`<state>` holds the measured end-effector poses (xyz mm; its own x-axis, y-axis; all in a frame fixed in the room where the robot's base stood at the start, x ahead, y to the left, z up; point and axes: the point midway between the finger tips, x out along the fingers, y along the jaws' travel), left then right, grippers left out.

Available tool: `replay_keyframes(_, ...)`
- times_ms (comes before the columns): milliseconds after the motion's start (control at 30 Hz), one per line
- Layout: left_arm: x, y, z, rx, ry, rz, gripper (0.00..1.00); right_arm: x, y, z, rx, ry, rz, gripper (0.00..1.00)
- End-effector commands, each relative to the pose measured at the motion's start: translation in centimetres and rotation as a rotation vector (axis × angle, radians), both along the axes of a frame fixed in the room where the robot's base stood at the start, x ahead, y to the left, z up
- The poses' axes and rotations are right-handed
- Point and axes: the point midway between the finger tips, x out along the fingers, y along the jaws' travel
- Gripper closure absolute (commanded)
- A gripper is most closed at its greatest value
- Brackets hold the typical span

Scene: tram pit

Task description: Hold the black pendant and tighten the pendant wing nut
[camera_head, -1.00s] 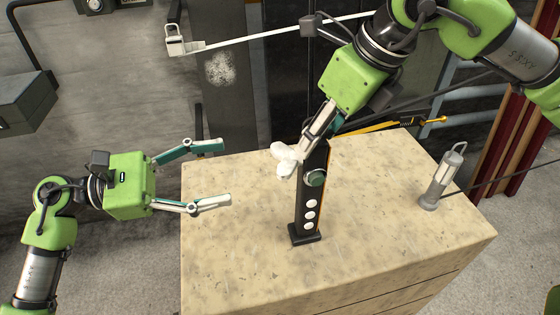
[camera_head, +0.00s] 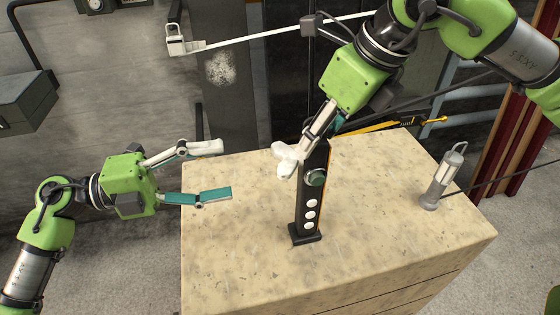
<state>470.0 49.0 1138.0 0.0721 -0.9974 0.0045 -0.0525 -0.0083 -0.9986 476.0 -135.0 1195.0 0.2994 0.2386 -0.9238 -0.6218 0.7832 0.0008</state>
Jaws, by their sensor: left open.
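The black pendant (camera_head: 308,206) stands upright on the speckled block, with white round buttons and a larger green-grey button on its front. A white, lobed wing nut (camera_head: 286,160) is at its upper left. My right gripper (camera_head: 312,146) reaches down from the upper right to the pendant's top, its fingers seen edge-on right beside the wing nut. Whether they grip the pendant, the nut or neither is unclear. My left gripper (camera_head: 220,170) is open and empty, left of the pendant, fingers pointing right with a wide gap to the wing nut.
The beige block (camera_head: 400,230) has a clear top around the pendant's foot. A grey lamp-like cylinder (camera_head: 442,180) stands near its right edge, with a thin cable. A yellow-tipped tool (camera_head: 408,121) lies at the back edge. A grey box (camera_head: 38,103) is on the left wall.

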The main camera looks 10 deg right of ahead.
Motion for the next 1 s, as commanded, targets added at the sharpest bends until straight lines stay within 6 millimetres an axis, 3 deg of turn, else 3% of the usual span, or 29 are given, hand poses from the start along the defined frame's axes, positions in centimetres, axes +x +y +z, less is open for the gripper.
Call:
replay_keyframes(400,0.1,0.2,-0.4,-0.056,0.792,0.004,0.34,0.0,0.0,-0.1,-0.002,0.002,0.001,0.94)
replay_keyframes(600,0.2,0.3,-0.5,-0.081,1.088,0.008,0.34,0.0,0.0,-0.1,-0.002,0.002,0.001,0.94)
replay_keyframes(867,0.2,0.0,-0.6,-0.094,1.247,0.008,0.34,0.0,0.0,-0.1,-0.002,0.002,0.001,0.94)
replay_keyframes(1000,0.4,-1.4,-0.5,-0.097,1.254,0.005,0.34,0.0,0.0,-0.1,-0.001,0.003,0.001,0.94)
